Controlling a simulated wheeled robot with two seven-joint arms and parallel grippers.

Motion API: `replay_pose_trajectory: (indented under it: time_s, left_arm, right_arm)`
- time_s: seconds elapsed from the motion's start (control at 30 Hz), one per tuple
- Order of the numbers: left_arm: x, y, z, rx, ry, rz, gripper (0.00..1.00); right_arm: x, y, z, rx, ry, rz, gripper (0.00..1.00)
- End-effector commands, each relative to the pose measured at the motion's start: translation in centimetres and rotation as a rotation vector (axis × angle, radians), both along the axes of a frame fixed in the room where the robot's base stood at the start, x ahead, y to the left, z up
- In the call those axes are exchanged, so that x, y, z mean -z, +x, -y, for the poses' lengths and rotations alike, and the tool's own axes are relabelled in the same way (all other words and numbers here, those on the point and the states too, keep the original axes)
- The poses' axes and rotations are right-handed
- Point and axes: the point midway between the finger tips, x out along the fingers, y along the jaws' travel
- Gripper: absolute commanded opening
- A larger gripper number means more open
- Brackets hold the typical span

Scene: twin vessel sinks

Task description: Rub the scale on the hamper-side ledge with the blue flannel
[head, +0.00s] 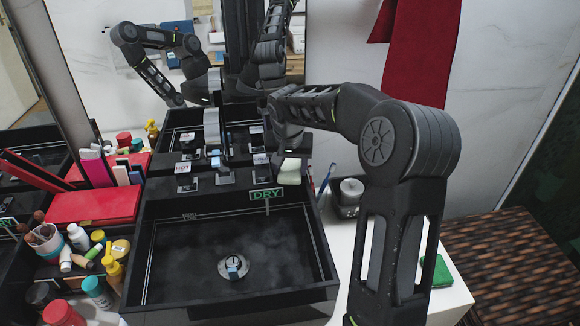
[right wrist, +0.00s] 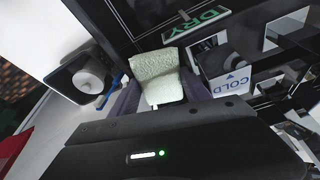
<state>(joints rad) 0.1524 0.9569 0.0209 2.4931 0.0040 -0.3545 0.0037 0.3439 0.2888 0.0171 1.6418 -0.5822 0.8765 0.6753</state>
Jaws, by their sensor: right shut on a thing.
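My right gripper (head: 290,158) is over the back right corner of the black sink (head: 331,262). It is shut on a pale cream-green textured block (head: 291,173), which also shows between the fingers in the right wrist view (right wrist: 157,75). The block is close to the green DRY sign (head: 267,194); I cannot tell whether it touches anything below. I see no blue flannel. The white ledge (head: 340,270) lies right of the sink, on the side of the brown woven hamper (head: 510,255). My arm hides part of this ledge, and I cannot make out scale on it. My left gripper is not in view.
A grey round-topped container (head: 348,197) and blue brushes (head: 326,181) stand right of the gripper. A green block (head: 436,271) lies on the white ledge. Bottles (head: 95,290) crowd the left side. The mirror behind reflects my arms. A red towel (head: 420,50) hangs at right.

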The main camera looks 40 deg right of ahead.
Motion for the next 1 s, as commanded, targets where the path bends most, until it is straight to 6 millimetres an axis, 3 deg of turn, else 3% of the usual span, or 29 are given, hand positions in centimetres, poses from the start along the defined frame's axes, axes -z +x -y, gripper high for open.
replay_pose_trajectory:
  time_s: [0.3,0.57,1.0]
  left_arm:
    - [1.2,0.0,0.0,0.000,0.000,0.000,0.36]
    - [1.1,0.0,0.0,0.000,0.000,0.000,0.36]
    - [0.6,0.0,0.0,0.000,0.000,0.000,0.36]
  right_arm:
    - [-0.1,-1.7,-0.9,0.000,0.000,0.000,0.17]
    - [-0.2,-1.8,-1.0,0.000,0.001,-0.001,0.17]
    - [0.0,0.4,-0.7,-0.001,0.000,0.000,0.17]
